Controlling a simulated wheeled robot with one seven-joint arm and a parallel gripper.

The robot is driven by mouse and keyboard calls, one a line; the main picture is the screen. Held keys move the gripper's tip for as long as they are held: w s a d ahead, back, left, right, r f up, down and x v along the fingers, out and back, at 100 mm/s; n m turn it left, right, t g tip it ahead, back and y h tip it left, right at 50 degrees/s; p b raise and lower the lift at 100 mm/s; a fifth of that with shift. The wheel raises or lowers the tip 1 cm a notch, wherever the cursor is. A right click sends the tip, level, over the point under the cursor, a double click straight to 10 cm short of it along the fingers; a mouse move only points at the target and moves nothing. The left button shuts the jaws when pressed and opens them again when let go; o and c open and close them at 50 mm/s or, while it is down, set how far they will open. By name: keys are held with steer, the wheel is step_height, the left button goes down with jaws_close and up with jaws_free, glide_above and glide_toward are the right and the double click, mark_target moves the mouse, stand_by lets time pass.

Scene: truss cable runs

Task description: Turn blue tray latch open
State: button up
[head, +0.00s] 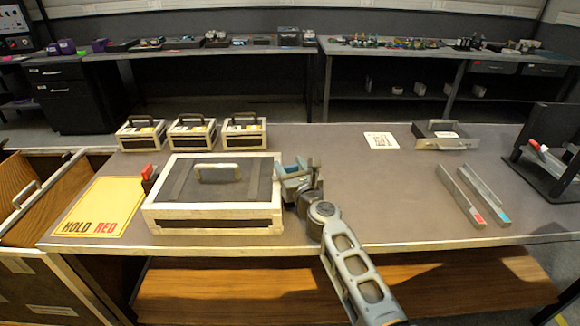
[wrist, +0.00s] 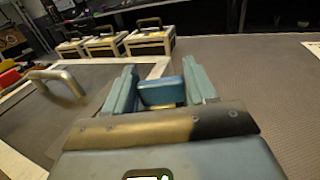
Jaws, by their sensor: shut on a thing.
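A large pale-framed tray case (head: 213,218) with a dark lid and a metal handle (head: 217,172) sits on the bench. A red latch (head: 149,172) stands at its left side. My gripper (head: 292,175) is at the case's right side. In the wrist view, my gripper (wrist: 160,72) is shut on the blue tray latch (wrist: 161,92), which shows as a blue block between the two blue-grey fingers. The latch's lower part is hidden by the gripper body. In the head view the gripper covers the latch, so its turn angle cannot be told.
Three small handled cases (head: 191,135) stand behind the tray case. A yellow "HOLD RED" mat (head: 100,205) lies to its left. Two metal bars (head: 473,193), a metal bracket (head: 446,142) and a black stand (head: 548,160) are on the right. The bench middle is clear.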

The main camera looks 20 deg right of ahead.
steer(key=shift+n+y, duration=0.6)
steer(key=shift+y, duration=0.3)
steer(key=n+y, duration=0.2)
steer(key=y, duration=0.1)
steer(key=shift+d+g, duration=0.15)
steer(key=shift+g, duration=0.25)
steer(key=n+g+y+b, duration=0.1)
steer(key=y, duration=0.1)
steer(key=n+g+y+b, duration=0.1)
steer(key=n+y, duration=0.1)
steer(key=n+g+y+b, duration=0.1)
steer(key=y, duration=0.1)
steer(key=shift+w+f+n+b, duration=0.1)
steer(key=shift+f+n+b, duration=0.15)
steer(key=shift+n+b, duration=0.05)
steer(key=n+g+y+b, duration=0.4)
steer(key=g+b, duration=0.1)
steer(key=b, duration=0.1)
steer(key=n+g+y+b, duration=0.1)
steer(key=n+g+b, duration=0.1)
steer(key=b, duration=0.3)
steer(key=shift+g+y, duration=0.4)
steer(key=shift+g, duration=0.1)
steer(key=shift+a+r+n+g+b, duration=0.2)
steer(key=shift+r+n+g+b, duration=0.1)
steer(key=shift+g+b, duration=0.15)
steer(key=o, duration=1)
steer(key=shift+c, duration=0.2)
steer(key=shift+d, duration=0.1)
